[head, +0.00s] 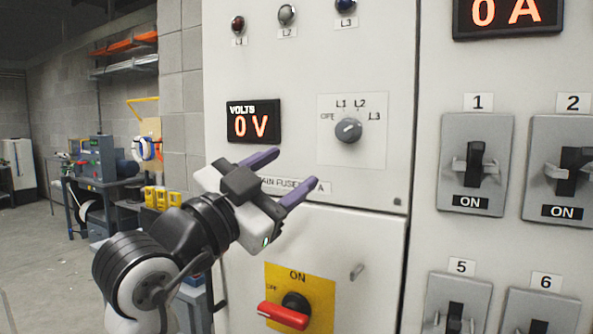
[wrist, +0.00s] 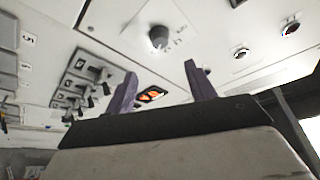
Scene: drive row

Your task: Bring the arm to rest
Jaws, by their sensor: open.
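My gripper (head: 284,178) is open and empty, its two purple fingers spread apart. In the head view it stands in front of the white cabinet (head: 300,90), below the volts display and the selector knob, partly covering a label that reads in part "AIN FUSE". My arm comes up from the lower left. In the wrist view the gripper fingers (wrist: 160,84) point toward the cabinet front, with nothing between them. I cannot tell how far the fingertips are from the panel.
The volts display (head: 254,122) reads 0 V. A selector knob (head: 348,130) is at the right of it. A red handle (head: 283,316) on a yellow plate (head: 320,295) sits below, near my arm. Breaker switch 1 (head: 476,163) is marked ON. Open floor (head: 45,250) lies at the left.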

